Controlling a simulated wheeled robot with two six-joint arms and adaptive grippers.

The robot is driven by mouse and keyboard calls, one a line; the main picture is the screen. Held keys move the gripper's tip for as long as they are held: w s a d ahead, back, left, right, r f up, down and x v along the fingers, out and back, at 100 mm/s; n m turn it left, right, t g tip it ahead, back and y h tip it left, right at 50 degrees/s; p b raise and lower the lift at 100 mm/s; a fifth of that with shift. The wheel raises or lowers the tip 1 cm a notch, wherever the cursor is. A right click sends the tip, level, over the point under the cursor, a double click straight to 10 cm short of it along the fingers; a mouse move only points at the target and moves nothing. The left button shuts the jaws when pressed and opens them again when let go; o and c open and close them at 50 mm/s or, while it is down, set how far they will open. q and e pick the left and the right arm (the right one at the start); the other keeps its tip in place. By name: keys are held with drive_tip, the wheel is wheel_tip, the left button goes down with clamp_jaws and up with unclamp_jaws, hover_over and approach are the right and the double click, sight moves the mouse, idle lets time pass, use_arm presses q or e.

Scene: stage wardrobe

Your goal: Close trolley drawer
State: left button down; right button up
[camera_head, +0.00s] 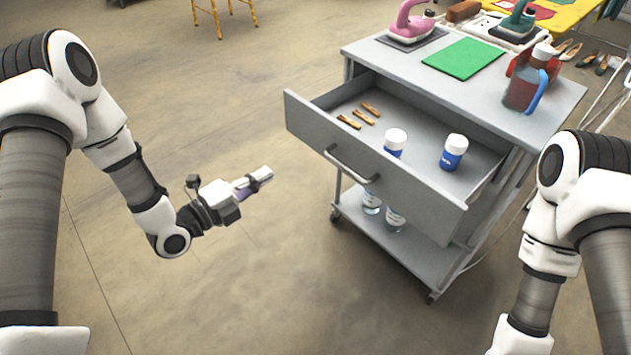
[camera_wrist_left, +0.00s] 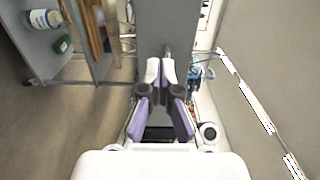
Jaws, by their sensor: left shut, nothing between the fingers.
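The grey trolley (camera_head: 540,125) stands right of centre in the head view. Its top drawer (camera_head: 400,168) is pulled well out towards me, with a bar handle (camera_head: 350,165) on its front panel. Inside lie several wooden clothes pegs (camera_head: 359,116) and two white-capped blue bottles (camera_head: 454,152). My left gripper (camera_head: 265,174) is shut and empty, to the left of the drawer front and apart from it. It also shows in the left wrist view (camera_wrist_left: 160,68), fingers together. My right arm comes in at the right, but its gripper is out of view.
On the trolley top are a pink iron (camera_head: 411,22), a green mat (camera_head: 463,57) and a jug with a blue handle (camera_head: 527,85). Bottles (camera_head: 371,203) stand on the lower shelf. The floor left of the trolley is clear. A yellow table (camera_head: 560,15) stands behind.

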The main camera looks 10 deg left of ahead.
use_arm(q)
drive_tip(key=b, duration=0.1)
approach(322, 141)
drive_tip(key=x, duration=0.7)
drive_tip(key=shift+w, duration=0.1)
use_arm(e)
drive_tip(key=shift+f, duration=0.95)
use_arm(q)
drive_tip(key=shift+d, duration=0.1)
